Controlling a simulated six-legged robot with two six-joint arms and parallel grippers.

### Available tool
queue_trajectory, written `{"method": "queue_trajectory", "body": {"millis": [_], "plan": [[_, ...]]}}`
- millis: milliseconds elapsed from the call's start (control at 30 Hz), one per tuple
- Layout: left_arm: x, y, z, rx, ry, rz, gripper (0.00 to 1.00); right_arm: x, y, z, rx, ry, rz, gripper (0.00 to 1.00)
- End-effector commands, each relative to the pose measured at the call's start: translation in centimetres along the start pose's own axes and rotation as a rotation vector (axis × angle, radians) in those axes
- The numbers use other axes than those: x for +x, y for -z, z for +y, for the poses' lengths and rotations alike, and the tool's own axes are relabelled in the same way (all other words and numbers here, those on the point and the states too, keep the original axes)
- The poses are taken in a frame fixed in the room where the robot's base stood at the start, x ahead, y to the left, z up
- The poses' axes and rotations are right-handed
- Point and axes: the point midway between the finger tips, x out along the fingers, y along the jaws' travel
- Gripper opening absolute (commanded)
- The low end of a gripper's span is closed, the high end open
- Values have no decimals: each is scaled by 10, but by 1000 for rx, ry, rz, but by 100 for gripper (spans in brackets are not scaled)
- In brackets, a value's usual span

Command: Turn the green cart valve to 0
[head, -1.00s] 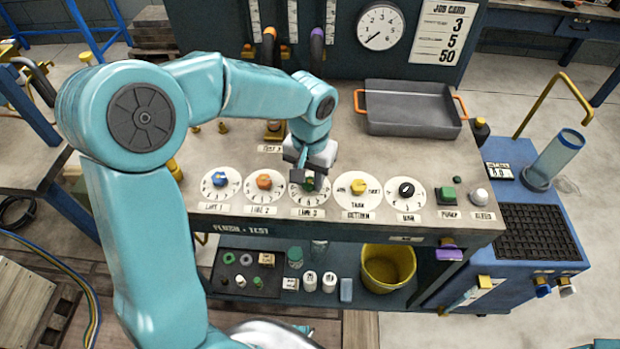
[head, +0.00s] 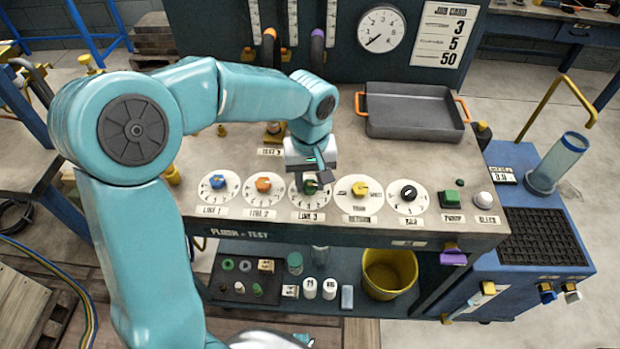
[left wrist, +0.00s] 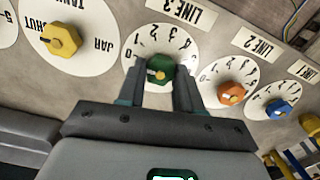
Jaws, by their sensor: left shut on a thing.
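The green valve (left wrist: 160,68) is a knob on a round white dial marked LINE 3 on the cart top. In the head view the green valve (head: 311,187) sits under my left gripper (head: 308,176), partly hidden. In the left wrist view my left gripper (left wrist: 160,85) has its two fingers on either side of the knob, shut on it. My right gripper is not in view.
An orange knob (head: 263,184) and a blue knob (head: 217,182) stand left of the green one. A yellow knob (head: 360,188) and a black knob (head: 408,193) stand right. A grey tray (head: 415,112) lies behind. A yellow bucket (head: 388,274) is on the shelf below.

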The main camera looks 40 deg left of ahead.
Motion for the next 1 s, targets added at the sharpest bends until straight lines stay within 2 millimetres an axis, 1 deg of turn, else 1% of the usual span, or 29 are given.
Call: {"method": "queue_trajectory", "body": {"millis": [333,367,400,433,767,867,967,1000], "plan": [[-2,1,0,-5,-3,4,4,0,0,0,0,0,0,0],[-2,1,0,-5,-3,4,38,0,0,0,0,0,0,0],[-2,1,0,-5,-3,4,51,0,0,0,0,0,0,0],[-2,1,0,-4,-3,4,60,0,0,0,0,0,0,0],[-3,0,0,-3,-1,2,60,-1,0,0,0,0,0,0],[-14,1,1,-3,-4,5,60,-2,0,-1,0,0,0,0],[-35,1,1,-3,-5,5,60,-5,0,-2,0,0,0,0],[-45,1,1,-3,-5,5,60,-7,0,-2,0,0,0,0]]}}
